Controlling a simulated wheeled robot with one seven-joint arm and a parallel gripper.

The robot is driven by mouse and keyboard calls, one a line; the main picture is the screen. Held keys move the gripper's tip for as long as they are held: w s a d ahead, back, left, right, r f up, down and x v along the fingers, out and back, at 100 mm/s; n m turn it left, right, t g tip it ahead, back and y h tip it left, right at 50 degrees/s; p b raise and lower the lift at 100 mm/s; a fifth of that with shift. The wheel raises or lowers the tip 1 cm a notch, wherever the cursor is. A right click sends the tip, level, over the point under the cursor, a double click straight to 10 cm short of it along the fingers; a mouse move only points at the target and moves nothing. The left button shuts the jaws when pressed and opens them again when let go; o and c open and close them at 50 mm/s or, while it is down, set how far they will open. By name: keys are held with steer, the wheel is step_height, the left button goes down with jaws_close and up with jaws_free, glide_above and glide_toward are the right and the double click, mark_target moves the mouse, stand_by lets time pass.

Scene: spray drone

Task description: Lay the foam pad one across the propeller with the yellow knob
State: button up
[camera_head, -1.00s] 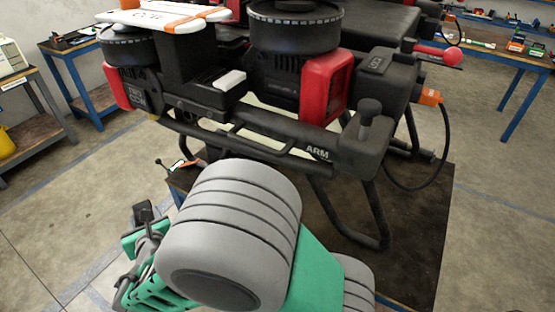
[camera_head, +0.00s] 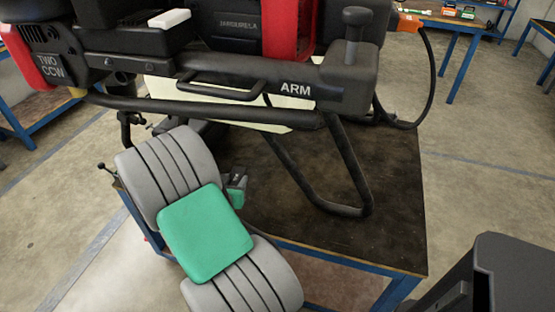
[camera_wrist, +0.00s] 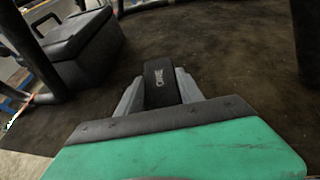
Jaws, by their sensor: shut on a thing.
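The block points away over a dark tabletop. In the head view my gripper (camera_head: 237,186) is mostly hidden behind my arm, over the near left part of the bench and below the drone's front frame. The drone (camera_head: 230,70) stands on the bench, cut off by the top edge. No propeller with a yellow knob is clearly visible.
The dark bench top (camera_head: 385,190) is bare on the right. A black tube leg (camera_head: 345,165) and the front bar (camera_head: 215,112) of the drone stand close to my arm. A black box (camera_wrist: 82,45) sits at the upper left in the wrist view.

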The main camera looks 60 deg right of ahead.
steer(key=s+d+f, duration=0.1)
steer(key=s, duration=0.1)
steer(key=s+d+f+m+g, duration=0.1)
steer(key=s+d, duration=0.1)
steer(key=s+d+f+m+g+b, duration=0.1)
steer(key=s+d, duration=0.1)
steer(key=shift+s+f+h, duration=0.15)
steer(key=shift+f+h, duration=0.05)
steer(key=shift+h, duration=0.1)
steer(key=b, duration=0.1)
glide_above(277, 162)
steer(key=shift+f, duration=0.1)
steer(key=shift+f+b, duration=0.35)
steer(key=shift+f, duration=1.25)
steer(key=shift+a, duration=0.1)
steer(key=shift+f, duration=0.1)
steer(key=o, duration=1.3)
